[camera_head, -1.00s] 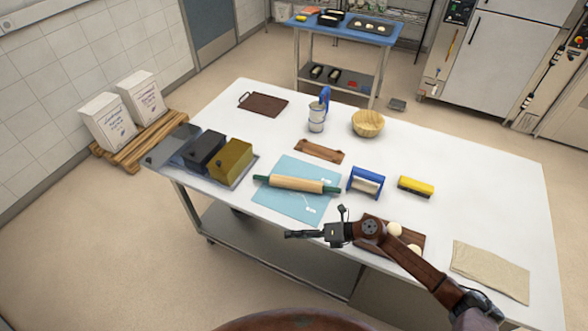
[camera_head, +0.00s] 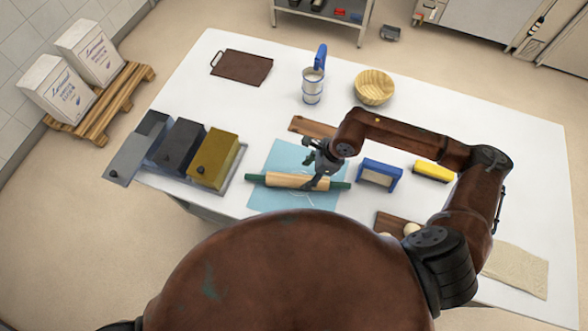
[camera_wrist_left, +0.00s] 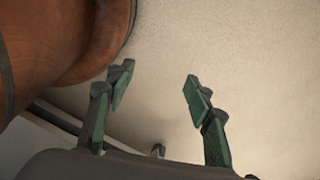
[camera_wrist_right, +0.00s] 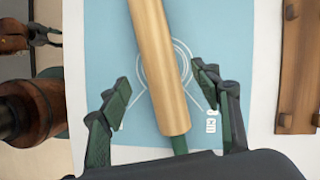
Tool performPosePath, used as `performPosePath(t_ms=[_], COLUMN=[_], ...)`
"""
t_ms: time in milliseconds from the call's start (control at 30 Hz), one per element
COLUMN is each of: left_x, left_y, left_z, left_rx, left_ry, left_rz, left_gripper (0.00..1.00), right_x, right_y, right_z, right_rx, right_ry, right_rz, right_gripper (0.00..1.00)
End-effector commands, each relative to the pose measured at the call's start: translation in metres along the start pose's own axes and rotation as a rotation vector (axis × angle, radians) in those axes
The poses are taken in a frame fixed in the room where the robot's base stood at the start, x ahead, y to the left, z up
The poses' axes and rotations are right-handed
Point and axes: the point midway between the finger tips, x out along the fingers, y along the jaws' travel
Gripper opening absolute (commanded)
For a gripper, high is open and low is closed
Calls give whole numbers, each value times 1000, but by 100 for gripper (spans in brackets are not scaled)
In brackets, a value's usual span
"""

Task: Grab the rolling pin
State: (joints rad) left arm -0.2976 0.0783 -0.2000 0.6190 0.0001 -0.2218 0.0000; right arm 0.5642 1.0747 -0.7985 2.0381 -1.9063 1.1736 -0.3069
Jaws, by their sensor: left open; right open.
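The rolling pin (camera_head: 288,180) has a pale wooden barrel and green handles. It lies on a light blue mat (camera_head: 264,199) on the white table. My right gripper (camera_head: 314,174) is over the right part of the pin. In the right wrist view the pin (camera_wrist_right: 158,62) runs between the spread fingers of the right gripper (camera_wrist_right: 162,88); I cannot tell whether they touch it. My left gripper shows only in the left wrist view (camera_wrist_left: 158,85), open and empty, with bare floor behind it.
A wooden piece (camera_head: 309,126) lies behind the mat. A blue-handled scraper (camera_head: 379,174) and a yellow brush (camera_head: 433,171) lie to the right. Lidded tins (camera_head: 214,159) stand on the left. A sifter (camera_head: 313,86) and a wooden bowl (camera_head: 374,87) stand farther back.

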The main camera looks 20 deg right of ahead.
Motion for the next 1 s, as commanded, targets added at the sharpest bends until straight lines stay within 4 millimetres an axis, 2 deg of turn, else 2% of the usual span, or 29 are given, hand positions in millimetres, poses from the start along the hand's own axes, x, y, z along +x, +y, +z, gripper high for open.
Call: performPosePath(t_ms=[333, 433, 500, 633, 767, 1000], left_x=[-16, -17, -17, -17, -17, -17], left_y=[1, -1, -2, -3, -3, -2], left_z=[23, 14, 2, -15, -13, -4], left_rx=[-5, -3, 0, 3, 3, 1], left_ry=[-26, -17, -2, 20, 18, 6], left_rz=[0, -1, -2, -3, -3, -2], left_gripper=[48, 48, 48, 48, 48, 48], right_x=[46, 60, 67, 71, 71, 71], right_y=[-10, -11, -10, -11, -11, -11], right_z=[5, 5, 5, 5, 5, 5], right_rx=[8, 8, 7, 4, 3, 4], right_ry=[1, 2, 1, 1, 1, 1], right_rz=[11, 11, 10, 9, 9, 9], right_gripper=[58, 58, 58, 58, 58, 43])
